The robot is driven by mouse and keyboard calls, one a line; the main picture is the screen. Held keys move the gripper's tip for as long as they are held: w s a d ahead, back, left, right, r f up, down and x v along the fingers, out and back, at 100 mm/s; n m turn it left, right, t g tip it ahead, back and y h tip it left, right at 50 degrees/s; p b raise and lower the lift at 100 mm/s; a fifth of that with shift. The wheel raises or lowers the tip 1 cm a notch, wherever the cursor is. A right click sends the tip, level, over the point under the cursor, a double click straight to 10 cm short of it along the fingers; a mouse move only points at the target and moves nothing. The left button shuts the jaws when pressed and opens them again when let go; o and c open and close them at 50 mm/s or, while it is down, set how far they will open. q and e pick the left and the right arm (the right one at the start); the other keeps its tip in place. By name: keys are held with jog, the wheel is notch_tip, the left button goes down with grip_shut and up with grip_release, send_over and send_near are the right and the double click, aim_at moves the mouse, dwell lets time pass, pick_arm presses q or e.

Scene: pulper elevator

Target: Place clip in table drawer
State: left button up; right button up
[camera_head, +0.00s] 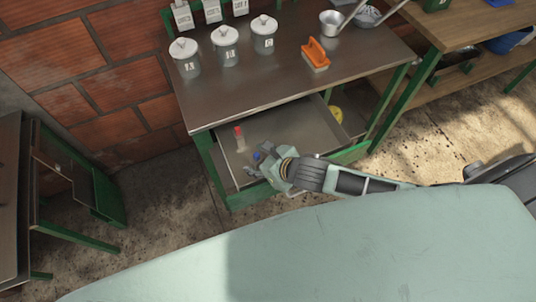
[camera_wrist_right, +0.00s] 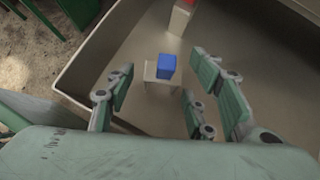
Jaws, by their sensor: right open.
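The table drawer (camera_head: 284,124) is pulled open under the metal table. In the right wrist view I look down into the drawer (camera_wrist_right: 120,45). A small clip-like piece with a blue block (camera_wrist_right: 167,66) on a beige base stands on the drawer floor; its blue part (camera_head: 257,155) also shows in the head view. A similar beige piece with a red top (camera_head: 239,138) stands farther back in the drawer. My right gripper (camera_head: 268,167) is over the drawer's front left part, open, with its fingers spread around the blue piece and apart from it. My left gripper is not in view.
A wooden bench (camera_head: 480,22) stands at right. The right side of the drawer is clear.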

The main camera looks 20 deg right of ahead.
jog(key=v, duration=1.2)
jog(key=shift+w+r, duration=0.2)
jog(key=shift+r, duration=0.2)
jog(key=shift+r+p, duration=0.1)
jog(key=shift+p, duration=0.2)
